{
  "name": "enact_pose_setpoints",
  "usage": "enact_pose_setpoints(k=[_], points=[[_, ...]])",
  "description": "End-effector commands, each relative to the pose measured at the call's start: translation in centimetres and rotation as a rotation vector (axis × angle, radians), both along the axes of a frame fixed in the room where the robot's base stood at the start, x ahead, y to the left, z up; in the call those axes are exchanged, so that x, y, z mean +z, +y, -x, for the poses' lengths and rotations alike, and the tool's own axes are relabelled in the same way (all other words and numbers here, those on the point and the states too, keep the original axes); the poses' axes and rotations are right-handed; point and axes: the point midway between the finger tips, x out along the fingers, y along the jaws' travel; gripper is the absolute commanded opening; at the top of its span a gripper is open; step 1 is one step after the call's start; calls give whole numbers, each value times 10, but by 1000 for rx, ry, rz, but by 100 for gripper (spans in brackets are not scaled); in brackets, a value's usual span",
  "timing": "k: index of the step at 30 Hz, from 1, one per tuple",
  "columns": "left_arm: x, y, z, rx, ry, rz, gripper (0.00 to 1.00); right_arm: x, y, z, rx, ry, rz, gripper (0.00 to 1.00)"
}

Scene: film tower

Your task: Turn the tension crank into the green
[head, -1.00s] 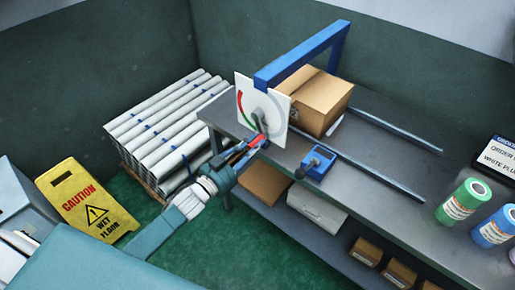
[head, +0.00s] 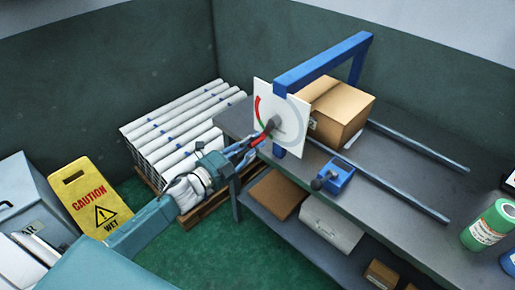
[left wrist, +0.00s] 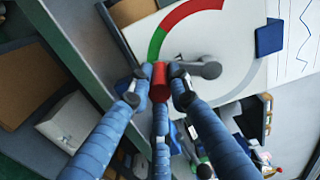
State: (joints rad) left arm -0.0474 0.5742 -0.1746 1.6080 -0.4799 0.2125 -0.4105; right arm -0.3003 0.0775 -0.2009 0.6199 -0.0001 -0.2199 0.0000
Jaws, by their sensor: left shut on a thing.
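A white dial plate (head: 293,138) hangs under the blue frame at the bench's left end. Its face has a red arc, a green arc and a grey ring. The grey crank arm (head: 274,123) runs down-left from the dial's middle to a red handle (head: 258,139). My left gripper (head: 250,145) is shut on this handle. In the left wrist view the red handle (left wrist: 160,82) is between my left fingers (left wrist: 158,90), just below the green arc (left wrist: 157,43). The crank arm (left wrist: 208,70) there points right toward the hub. My right gripper is not in view.
A cardboard box (head: 342,110) stands behind the plate on the grey bench (head: 390,190). A blue block with a dark knob (head: 335,178) sits to its front. White rolls (head: 180,120) are stacked left, and a yellow wet-floor sign (head: 92,205) stands on the green floor.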

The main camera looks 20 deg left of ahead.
Motion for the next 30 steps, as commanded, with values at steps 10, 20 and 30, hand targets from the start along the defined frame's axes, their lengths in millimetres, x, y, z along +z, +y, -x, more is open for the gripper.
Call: enact_pose_setpoints(k=[10,20,30], points=[[4,12,-4,7,-44,-130,0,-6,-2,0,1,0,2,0],[7,14,-5,9,-52,-149,0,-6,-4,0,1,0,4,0],[7,13,-5,8,-53,-147,37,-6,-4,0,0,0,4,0]])
